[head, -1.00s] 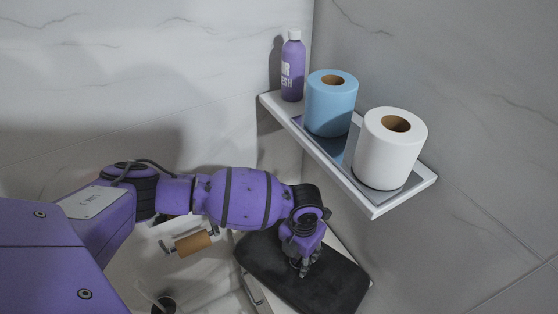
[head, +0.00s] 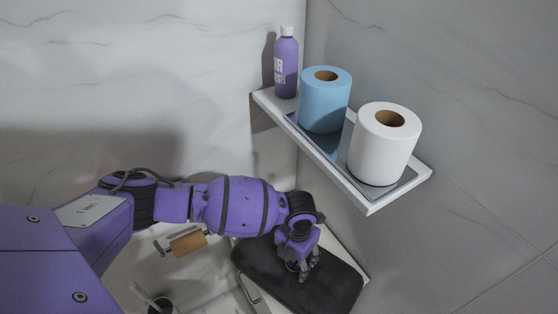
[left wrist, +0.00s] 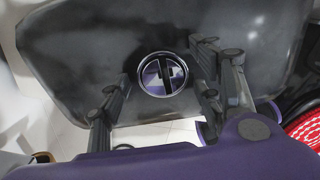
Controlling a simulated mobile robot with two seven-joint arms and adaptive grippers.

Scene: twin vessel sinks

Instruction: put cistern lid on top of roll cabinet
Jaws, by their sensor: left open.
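The cistern lid (head: 270,274) is a dark, rounded slab lying at the bottom middle of the head view, on a white body whose edge (head: 346,254) shows at its right. In the left wrist view the lid (left wrist: 80,50) fills the upper part, with a round chrome-ringed button (left wrist: 163,74) near its middle. My left gripper (head: 303,272) is over the lid. Its fingers (left wrist: 158,92) stand apart on either side of the button in the left wrist view, with nothing gripped; contact with the lid cannot be told. I cannot clearly identify the roll cabinet. My right gripper is out of view.
A white wall shelf (head: 372,207) above right holds a purple bottle (head: 286,68), a blue roll (head: 324,103) and a white roll (head: 384,147). A brown roll on a holder (head: 187,244) is below my left arm. Red coils (left wrist: 305,127) show at right in the wrist view.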

